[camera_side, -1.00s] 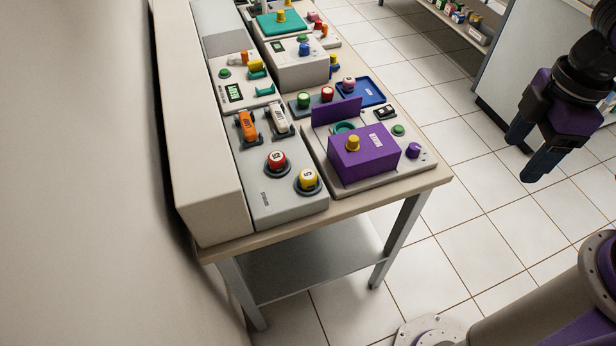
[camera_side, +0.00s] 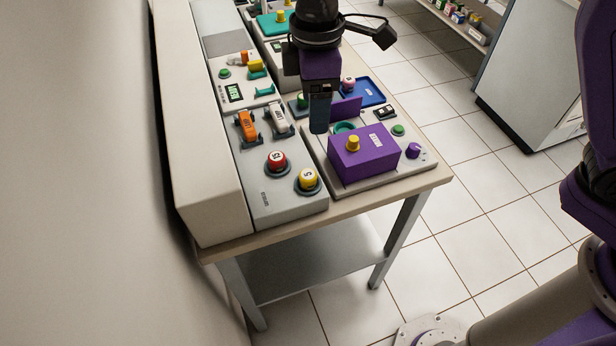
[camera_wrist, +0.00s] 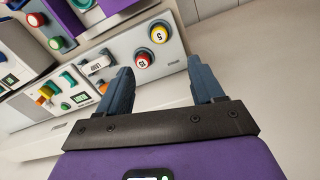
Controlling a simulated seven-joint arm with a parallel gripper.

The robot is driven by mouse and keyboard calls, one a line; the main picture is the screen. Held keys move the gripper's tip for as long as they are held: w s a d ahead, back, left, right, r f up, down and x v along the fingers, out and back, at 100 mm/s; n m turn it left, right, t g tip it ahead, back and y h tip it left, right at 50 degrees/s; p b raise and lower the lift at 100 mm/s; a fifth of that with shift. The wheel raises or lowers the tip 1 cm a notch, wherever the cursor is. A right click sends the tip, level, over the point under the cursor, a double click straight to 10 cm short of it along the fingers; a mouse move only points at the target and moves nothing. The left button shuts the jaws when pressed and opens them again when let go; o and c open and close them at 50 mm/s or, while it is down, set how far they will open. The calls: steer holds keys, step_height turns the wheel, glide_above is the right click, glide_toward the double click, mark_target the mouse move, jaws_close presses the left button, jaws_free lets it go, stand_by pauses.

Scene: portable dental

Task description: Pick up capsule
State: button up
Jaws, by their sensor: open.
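I cannot tell for sure which object is the capsule. An orange car-shaped piece (camera_side: 245,127) and a white car-shaped piece (camera_side: 278,121) sit side by side on the grey panel; the white one also shows in the wrist view (camera_wrist: 96,66). My gripper (camera_side: 319,126) points down above the table, just right of the white piece in the side view. In the wrist view my gripper (camera_wrist: 160,78) has its two blue fingers wide apart with nothing held between them. In the side view the fingers overlap.
A red ball numbered 13 (camera_side: 276,161) and a yellow ball numbered 5 (camera_side: 308,180) sit in dark rings near the panel's front. A purple box (camera_side: 365,157) with a yellow knob stands right of them. A blue tray (camera_side: 370,92) lies behind. A long beige housing (camera_side: 200,160) borders the left.

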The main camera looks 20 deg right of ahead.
glide_above(309, 174)
step_height(309, 174, down, 12)
steer(key=shift+s+d, duration=0.15)
steer(key=shift+f, duration=2.8)
steer(key=c, duration=1.1)
